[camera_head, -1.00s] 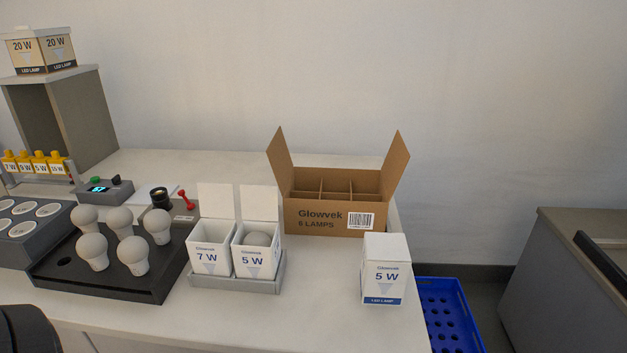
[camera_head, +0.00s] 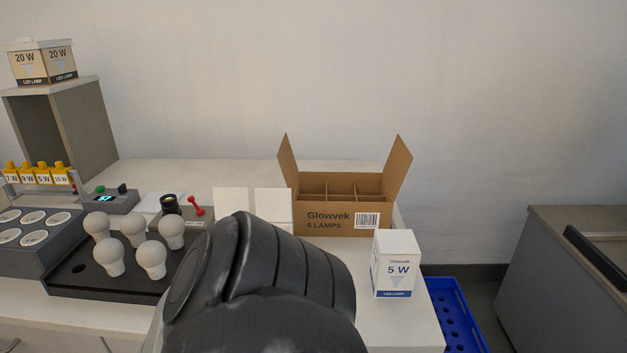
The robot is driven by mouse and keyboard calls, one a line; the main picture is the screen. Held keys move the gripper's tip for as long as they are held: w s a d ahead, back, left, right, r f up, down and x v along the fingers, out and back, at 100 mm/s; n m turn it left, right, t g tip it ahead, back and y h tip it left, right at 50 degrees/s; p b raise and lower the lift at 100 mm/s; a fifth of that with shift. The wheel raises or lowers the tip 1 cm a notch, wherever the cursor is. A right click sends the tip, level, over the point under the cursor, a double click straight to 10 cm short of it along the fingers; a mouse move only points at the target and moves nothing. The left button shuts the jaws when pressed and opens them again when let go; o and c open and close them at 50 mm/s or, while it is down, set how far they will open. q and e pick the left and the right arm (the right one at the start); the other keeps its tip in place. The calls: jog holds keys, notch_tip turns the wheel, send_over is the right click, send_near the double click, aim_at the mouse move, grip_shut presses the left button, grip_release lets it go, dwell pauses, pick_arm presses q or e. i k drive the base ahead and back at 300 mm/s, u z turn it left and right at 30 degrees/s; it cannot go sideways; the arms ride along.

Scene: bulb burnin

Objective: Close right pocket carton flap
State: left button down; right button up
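Two white raised carton flaps show behind my arm, the left one (camera_head: 231,202) and the right one (camera_head: 273,206). Both stand upright and open. The small cartons below them, the grey tray and the bulb in the right pocket are hidden now behind a dark arm link of mine, which fills the lower middle of the view. Neither gripper's fingers show, so I cannot see whether either touches a flap.
A brown Glowvek box (camera_head: 336,219) stands open behind. A closed white 5 W carton (camera_head: 396,264) stands at the right, above a blue crate (camera_head: 455,314) beyond the table edge. A black bulb tray (camera_head: 75,278) with several bulbs is at the left.

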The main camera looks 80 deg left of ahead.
aim_at(272, 205)
jog(key=k, duration=0.9)
jog(key=u, duration=0.65)
